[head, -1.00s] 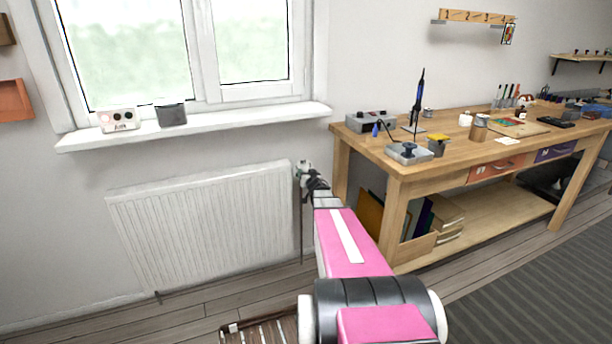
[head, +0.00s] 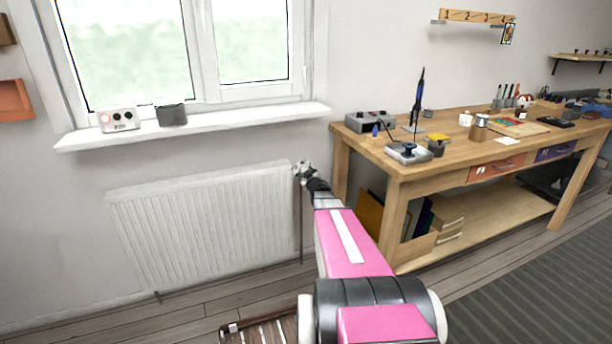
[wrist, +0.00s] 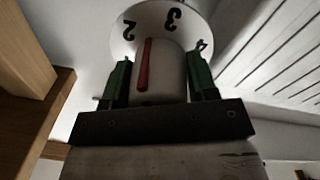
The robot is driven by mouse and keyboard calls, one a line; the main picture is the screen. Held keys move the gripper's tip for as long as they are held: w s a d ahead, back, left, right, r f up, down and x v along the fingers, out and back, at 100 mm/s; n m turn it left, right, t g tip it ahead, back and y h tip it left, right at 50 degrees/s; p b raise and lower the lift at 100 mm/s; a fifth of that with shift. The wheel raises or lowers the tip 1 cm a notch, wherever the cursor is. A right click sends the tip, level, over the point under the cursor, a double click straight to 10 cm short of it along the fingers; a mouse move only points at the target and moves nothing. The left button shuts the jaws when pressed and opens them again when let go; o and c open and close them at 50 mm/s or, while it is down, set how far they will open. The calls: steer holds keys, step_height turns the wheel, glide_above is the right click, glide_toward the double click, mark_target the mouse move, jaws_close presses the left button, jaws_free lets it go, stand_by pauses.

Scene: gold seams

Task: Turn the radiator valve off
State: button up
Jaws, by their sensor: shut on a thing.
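The radiator valve (wrist: 170,78) fills the upper middle of the wrist view. It has a pale knob with a red mark, before a white dial (wrist: 152,14) with black numerals 2, 3 and part of another, probably 4. The red mark points between 2 and 3. My gripper (wrist: 159,68) is shut on the knob, with one green-padded finger on each side. In the head view my gripper (head: 304,174) is at the radiator's upper right corner and largely hides the valve. The white radiator (head: 205,225) hangs under the window sill.
The wooden workbench (head: 398,178) stands close to the right of my arm, its leg near the valve. The window sill (head: 240,119) juts out above the radiator. A slatted wooden thing (head: 262,330) lies on the floor at the bottom. A pipe runs down below the valve.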

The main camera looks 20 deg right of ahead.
steer(key=n, duration=0.7)
steer(key=shift+n, duration=0.4)
steer(key=n, duration=0.3)
steer(key=shift+n+y, duration=0.3)
steer(key=shift+n, duration=0.1)
steer(key=n, duration=0.3)
steer(key=shift+n, duration=0.4)
steer(key=n, duration=0.3)
steer(key=shift+n+y, duration=0.3)
steer(key=shift+n, duration=0.1)
steer(key=n, duration=0.3)
steer(key=shift+r+n, duration=0.1)
steer(key=shift+n, duration=0.3)
steer(key=n, duration=0.6)
steer(key=shift+n, duration=0.4)
steer(key=o, duration=0.9)
